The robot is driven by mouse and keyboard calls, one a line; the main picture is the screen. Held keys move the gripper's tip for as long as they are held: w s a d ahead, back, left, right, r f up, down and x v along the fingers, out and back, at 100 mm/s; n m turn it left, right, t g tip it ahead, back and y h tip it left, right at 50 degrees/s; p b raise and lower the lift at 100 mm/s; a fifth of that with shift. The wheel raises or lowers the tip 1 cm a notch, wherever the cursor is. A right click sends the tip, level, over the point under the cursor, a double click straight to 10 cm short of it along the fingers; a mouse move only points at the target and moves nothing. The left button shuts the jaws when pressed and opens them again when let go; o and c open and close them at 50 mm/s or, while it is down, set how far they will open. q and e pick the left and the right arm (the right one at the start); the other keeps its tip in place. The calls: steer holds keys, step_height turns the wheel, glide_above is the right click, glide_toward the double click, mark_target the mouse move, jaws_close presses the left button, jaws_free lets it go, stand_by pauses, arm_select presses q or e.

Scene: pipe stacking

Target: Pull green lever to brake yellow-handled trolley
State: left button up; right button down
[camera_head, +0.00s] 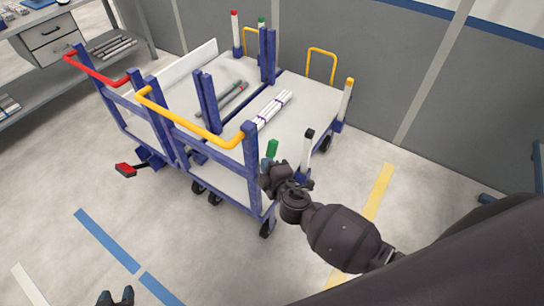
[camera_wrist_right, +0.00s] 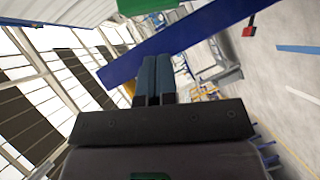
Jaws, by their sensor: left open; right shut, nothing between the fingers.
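The yellow-handled trolley (camera_head: 252,180) has blue posts and a yellow push handle (camera_head: 190,126); it stands beside a red-handled trolley. The green lever (camera_head: 272,149) stands upright near the trolley's handle-end corner post. A green piece, probably this lever, shows at the top edge of the right wrist view (camera_wrist_right: 145,5). My right gripper (camera_head: 270,165) is just below the green lever, shut with nothing in it; whether it touches the lever I cannot tell. Its fingers (camera_wrist_right: 155,72) are together beside a blue beam. My left gripper (camera_head: 116,297) is open at the bottom edge, over the floor, partly cut off.
The red-handled trolley's handle (camera_head: 95,72) is to the left, with a red pedal (camera_head: 125,170) sticking out low. White pipes (camera_head: 272,108) and grey pipes (camera_head: 230,98) lie on the decks. A workbench (camera_head: 60,80) stands at left. The floor in front is free.

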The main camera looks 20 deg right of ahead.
mark_target(272, 157)
steer(key=w, duration=0.1)
steer(key=w+d+f, duration=0.1)
steer(key=w+d, duration=0.1)
steer(key=shift+w+d+f, duration=0.2)
steer(key=shift+f, duration=0.05)
steer(key=shift+w, duration=0.1)
